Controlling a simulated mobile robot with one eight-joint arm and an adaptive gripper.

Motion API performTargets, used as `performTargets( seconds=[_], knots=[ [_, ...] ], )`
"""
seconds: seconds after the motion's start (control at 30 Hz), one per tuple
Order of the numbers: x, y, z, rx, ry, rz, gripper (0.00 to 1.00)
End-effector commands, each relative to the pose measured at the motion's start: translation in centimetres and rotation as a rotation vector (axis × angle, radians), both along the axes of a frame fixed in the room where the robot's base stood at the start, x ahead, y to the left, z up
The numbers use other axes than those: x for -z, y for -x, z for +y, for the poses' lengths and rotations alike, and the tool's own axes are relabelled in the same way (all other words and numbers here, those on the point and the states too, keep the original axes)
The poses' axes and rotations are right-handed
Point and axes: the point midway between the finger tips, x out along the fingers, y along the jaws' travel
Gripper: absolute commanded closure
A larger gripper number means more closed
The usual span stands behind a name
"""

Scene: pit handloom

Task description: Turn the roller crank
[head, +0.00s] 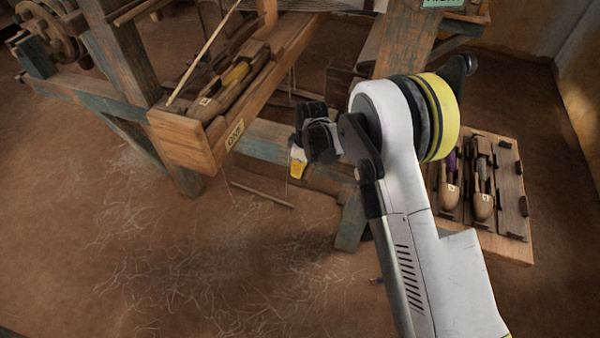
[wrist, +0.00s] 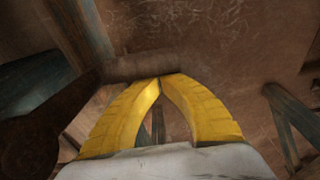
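In the wrist view, a brown rounded handle (wrist: 138,67) lies crosswise at the top middle. A dark brown crank arm (wrist: 35,135) with a round end is at the left, and the handle appears to join it. My gripper (wrist: 162,78) has its two yellow fingers together at the tips, just below the handle's edge in the picture. I see nothing between the tips; whether they touch the handle I cannot tell. In the head view my gripper (head: 297,172) points down beside the loom's beam. I cannot make out the crank there; my arm hides part of that area.
The wooden loom frame (head: 118,50) stands at the left and back. A box with shuttles (head: 190,140) juts out left of my gripper. A wooden rack (head: 512,190) with shuttles lies at the right. The floor in front is open, with loose threads.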

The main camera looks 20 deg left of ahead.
Motion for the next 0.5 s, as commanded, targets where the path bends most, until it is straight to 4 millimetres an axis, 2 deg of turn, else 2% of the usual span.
performTargets(
  seconds=[0.17,0.5],
  knots=[
    [0.7,0.1,-1.4,0.002,0.138,0.012,1.0],
    [0.9,0.3,-4.3,0.004,0.129,0.012,1.0]
  ],
)
